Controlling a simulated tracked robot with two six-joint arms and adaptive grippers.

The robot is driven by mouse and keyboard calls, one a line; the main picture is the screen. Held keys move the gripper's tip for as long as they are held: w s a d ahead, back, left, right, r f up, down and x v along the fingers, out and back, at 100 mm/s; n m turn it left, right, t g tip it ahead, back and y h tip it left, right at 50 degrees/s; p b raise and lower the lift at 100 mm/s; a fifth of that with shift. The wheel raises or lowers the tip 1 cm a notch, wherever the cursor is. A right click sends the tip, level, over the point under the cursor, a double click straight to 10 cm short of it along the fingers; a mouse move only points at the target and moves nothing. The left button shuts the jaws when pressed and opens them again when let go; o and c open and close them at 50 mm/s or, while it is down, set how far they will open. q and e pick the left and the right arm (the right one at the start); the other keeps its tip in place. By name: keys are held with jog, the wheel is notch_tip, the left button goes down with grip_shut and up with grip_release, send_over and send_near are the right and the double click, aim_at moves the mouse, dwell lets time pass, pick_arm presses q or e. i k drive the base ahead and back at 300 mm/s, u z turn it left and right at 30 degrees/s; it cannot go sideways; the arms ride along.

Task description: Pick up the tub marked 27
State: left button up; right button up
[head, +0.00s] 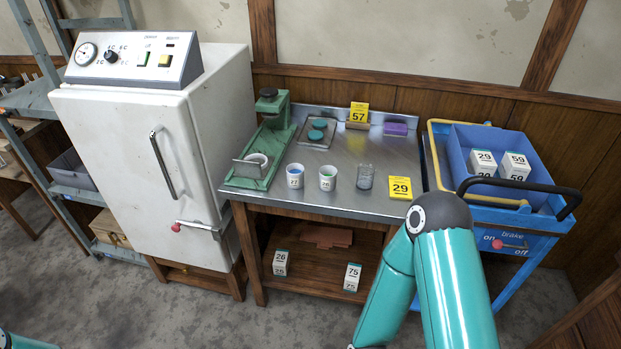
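Two small white tubs stand upright, side by side, on the metal bench top. The left tub (295,175) carries a small blue mark that could read 27 or 77. The right tub (327,177) carries a green mark that looks like 26, too small to be sure.
The metal bench (270,206) also holds a green press (276,130), a clear glass (365,177) and yellow signs 57 (359,112) and 29 (400,187). A white cabinet (140,180) stands left. A blue trolley (490,228) with boxes stands right.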

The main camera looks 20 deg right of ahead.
aim_at(295, 172)
jog(key=u, duration=0.05)
jog(key=i, duration=1)
jog(key=z, duration=0.05)
